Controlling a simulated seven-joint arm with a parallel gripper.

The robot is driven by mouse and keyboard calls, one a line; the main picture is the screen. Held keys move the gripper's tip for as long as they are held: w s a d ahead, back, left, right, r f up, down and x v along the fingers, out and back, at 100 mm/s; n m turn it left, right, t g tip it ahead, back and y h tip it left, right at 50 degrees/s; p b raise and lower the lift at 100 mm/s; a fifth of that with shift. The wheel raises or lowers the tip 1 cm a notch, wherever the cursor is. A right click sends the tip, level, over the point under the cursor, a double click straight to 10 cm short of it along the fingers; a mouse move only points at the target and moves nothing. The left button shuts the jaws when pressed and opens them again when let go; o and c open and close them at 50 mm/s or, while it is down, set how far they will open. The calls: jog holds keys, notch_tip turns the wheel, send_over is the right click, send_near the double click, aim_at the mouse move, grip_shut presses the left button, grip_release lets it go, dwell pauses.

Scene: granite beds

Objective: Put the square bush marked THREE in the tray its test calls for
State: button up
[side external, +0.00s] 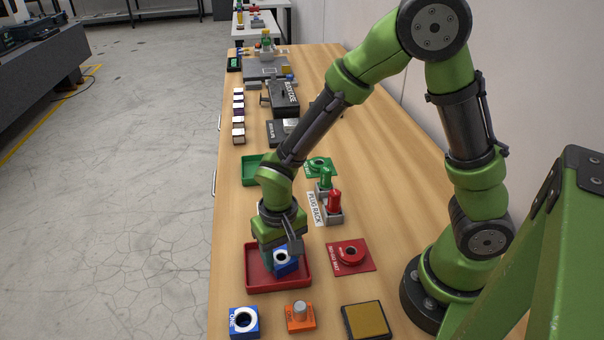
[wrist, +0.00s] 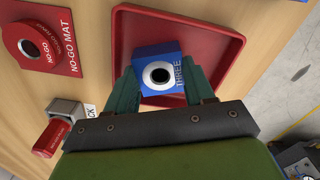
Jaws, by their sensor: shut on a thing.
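The blue square bush marked THREE (side external: 287,263) is held in my gripper (side external: 280,257), over the red tray (side external: 300,285). In the wrist view the bush (wrist: 157,60) sits between my two teal fingers (wrist: 160,85), its round bore and the word THREE facing the camera. The red tray (wrist: 228,75) lies behind and around it there. I cannot tell whether the bush touches the tray floor. The green tray (side external: 250,170) stands farther back, partly hidden by my arm.
The red NO-GO mat (side external: 338,264) with its ring lies right of the red tray. The plug rack (side external: 330,217) holds a green and a red plug. A green mat (side external: 322,174) is behind. Bush ONE (side external: 237,331), an orange pin block (side external: 300,324) and a tan pad (side external: 366,321) sit in front.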

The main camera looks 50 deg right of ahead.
jog(key=o, duration=1.1)
notch_tip(320, 180, up, 12)
jog(key=s+d+r+t, duration=0.2)
jog(key=r, duration=0.1)
jog(key=s+d+r+t+y, duration=0.1)
jog(key=s+d+r+t, duration=0.1)
jog(key=d+r, duration=0.1)
jog(key=s+d+r+t+y, duration=0.1)
jog(key=s+d+r+t, duration=0.2)
jog(key=r, duration=0.1)
jog(key=shift+d+r+n, duration=0.25)
jog(key=shift+r+n, duration=0.05)
jog(key=shift+r, duration=0.05)
jog(key=shift+w, duration=0.1)
